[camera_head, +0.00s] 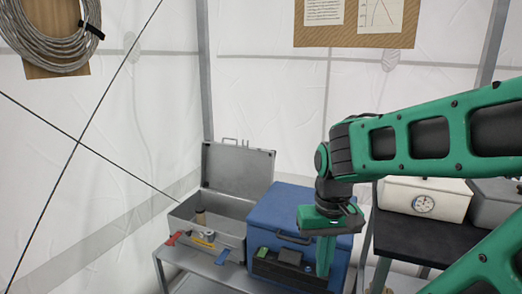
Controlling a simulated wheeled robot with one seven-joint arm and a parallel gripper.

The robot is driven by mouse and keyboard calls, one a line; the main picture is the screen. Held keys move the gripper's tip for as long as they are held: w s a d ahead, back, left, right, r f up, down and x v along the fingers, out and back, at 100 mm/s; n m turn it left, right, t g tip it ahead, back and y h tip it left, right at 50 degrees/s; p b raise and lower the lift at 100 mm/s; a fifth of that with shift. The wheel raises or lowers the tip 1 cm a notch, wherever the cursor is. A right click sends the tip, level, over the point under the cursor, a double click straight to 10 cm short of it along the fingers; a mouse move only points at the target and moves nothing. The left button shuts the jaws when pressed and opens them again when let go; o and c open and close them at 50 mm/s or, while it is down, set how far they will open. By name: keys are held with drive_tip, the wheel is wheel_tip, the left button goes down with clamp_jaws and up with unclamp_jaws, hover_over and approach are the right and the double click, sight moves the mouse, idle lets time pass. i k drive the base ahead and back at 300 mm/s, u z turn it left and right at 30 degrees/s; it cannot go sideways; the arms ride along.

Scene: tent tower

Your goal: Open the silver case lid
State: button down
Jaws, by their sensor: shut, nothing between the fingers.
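The silver case (207,217) stands on a grey shelf at the left. Its lid (237,169) is up and leans back towards the tent wall, so the inside shows.
The blue case is closed beside the silver one. The grey shelf (192,262) has little free room at its front. A white box with a dial (425,198) stands on a dark table at the right. Cables cross the left side, and a metal pole rises behind.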

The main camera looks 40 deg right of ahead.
sight(246, 172)
drive_tip(key=u, duration=1.75)
drive_tip(key=i, duration=1.3)
drive_tip(key=z, duration=2.7)
drive_tip(key=i, duration=0.95)
drive_tip(key=u, duration=0.05)
